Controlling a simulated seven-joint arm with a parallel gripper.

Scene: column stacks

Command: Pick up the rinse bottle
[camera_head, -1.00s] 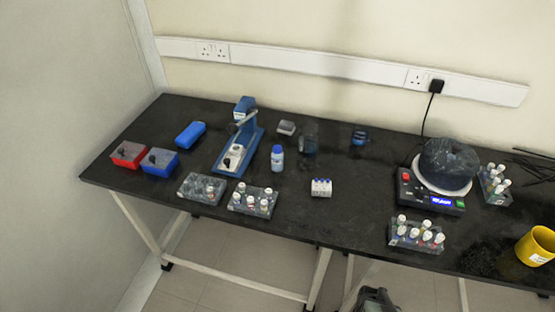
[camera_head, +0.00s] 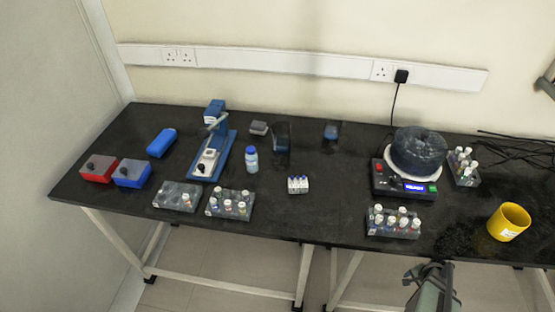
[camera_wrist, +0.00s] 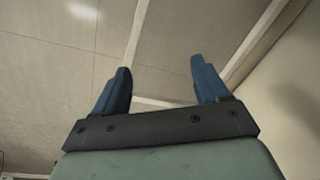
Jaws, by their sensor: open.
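The likely rinse bottle is a small white bottle (camera_head: 251,160) with a blue cap, upright on the black bench, left of the middle in the head view. My gripper (camera_wrist: 162,80) shows in the wrist view with its two blue fingers apart and nothing between them. Behind the fingers are only ceiling panels and wall, so the gripper points away from the bench. The bottle is not in the wrist view. In the head view, parts of my arm show at the bottom right, well away from the bottle; the fingertips cannot be made out there.
A blue stand (camera_head: 215,150) is close left of the bottle, a dark clear container (camera_head: 282,150) close right. A vial rack (camera_head: 229,204) and a small white vial block (camera_head: 298,185) lie in front. A black device (camera_head: 404,180) and yellow cup (camera_head: 508,222) stand right.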

